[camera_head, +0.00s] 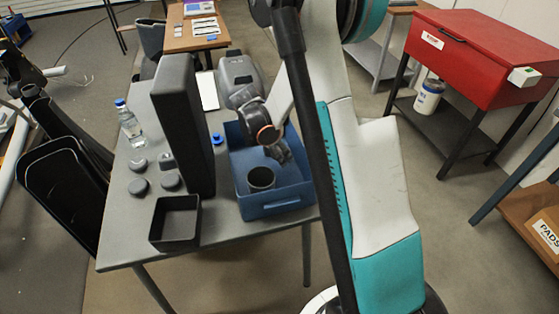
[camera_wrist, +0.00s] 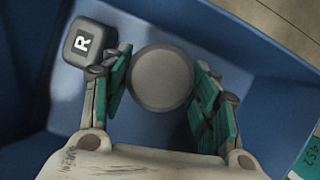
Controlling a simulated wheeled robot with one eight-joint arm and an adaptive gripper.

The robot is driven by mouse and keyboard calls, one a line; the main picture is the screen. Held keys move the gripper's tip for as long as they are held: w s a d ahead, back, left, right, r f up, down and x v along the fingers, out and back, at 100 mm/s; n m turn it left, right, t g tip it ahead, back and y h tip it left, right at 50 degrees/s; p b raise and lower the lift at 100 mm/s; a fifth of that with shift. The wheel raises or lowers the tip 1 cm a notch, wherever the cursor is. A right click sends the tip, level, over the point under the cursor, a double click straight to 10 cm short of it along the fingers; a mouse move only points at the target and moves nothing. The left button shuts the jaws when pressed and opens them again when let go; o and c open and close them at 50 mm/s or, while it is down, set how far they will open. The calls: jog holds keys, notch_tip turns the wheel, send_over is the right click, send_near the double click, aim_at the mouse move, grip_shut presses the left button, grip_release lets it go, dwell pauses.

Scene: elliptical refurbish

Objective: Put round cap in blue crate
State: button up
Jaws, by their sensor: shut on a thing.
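The round cap (camera_wrist: 162,80) is a plain grey disc between my gripper's fingers in the wrist view. My gripper (camera_wrist: 165,88) is shut on it, with the blue crate's interior below. The blue crate (camera_head: 277,205) stands on the grey table in the head view, and its blue wall (camera_wrist: 235,35) shows in the wrist view. My gripper (camera_head: 281,152) reaches down into the crate area in the head view; its fingertips are hard to make out there. A dark round piece (camera_head: 261,178) shows in the crate's front part; I cannot tell whether it is the held cap.
A grey square piece marked R (camera_wrist: 88,43) lies beside my left finger. A black open tray (camera_head: 175,222), a tall dark panel (camera_head: 183,125), several small grey caps (camera_head: 138,186) and a bottle (camera_head: 129,124) stand on the grey table (camera_head: 125,245) left of the crate.

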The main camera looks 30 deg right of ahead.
jog(key=shift+f+b, duration=0.5)
jog(key=shift+f, duration=1.15)
jog(key=shift+f+b, duration=0.5)
jog(key=shift+f, duration=0.1)
jog(key=o, duration=1.6)
jog(key=shift+r, duration=0.1)
